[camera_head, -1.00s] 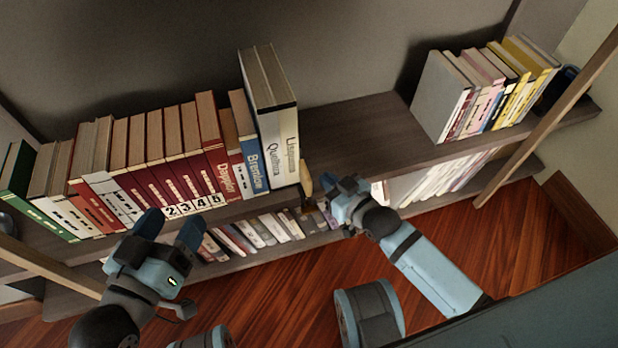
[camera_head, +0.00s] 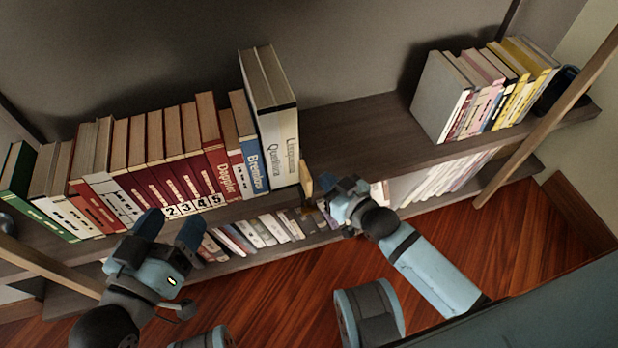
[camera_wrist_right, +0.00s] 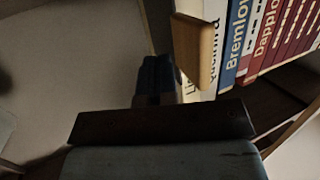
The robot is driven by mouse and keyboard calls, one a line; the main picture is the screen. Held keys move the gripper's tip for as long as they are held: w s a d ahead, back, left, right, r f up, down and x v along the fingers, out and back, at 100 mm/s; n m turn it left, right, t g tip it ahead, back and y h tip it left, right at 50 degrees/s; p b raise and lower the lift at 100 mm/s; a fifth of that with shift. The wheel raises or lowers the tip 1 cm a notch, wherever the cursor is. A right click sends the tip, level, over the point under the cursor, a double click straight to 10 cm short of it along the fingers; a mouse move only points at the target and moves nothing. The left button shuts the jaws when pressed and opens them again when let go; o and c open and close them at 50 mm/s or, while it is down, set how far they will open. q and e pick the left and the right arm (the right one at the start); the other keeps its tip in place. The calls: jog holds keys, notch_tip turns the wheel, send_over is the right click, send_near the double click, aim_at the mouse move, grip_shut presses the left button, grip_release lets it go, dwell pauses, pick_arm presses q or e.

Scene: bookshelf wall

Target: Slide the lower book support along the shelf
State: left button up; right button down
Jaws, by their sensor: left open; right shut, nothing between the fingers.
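A light wooden book support (camera_head: 306,181) stands at the right end of the upper book row, by the tall white books. In the right wrist view the support (camera_wrist_right: 196,48) is a pale wooden upright in front of a white book spine. My right gripper (camera_head: 333,187) is shut and empty just right of the support; I cannot tell whether they touch. Its dark fingers (camera_wrist_right: 157,75) show left of and below the support in the wrist view. My left gripper (camera_head: 169,228) is open and empty, in front of the left part of the book row.
The tall white books (camera_head: 280,145) end the left row. The upper shelf (camera_head: 355,137) is bare from there to another book group (camera_head: 490,90). More books (camera_head: 262,232) stand on the shelf below. A wooden post (camera_head: 545,120) rises at the right.

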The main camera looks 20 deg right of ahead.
jog(key=shift+a, duration=0.3)
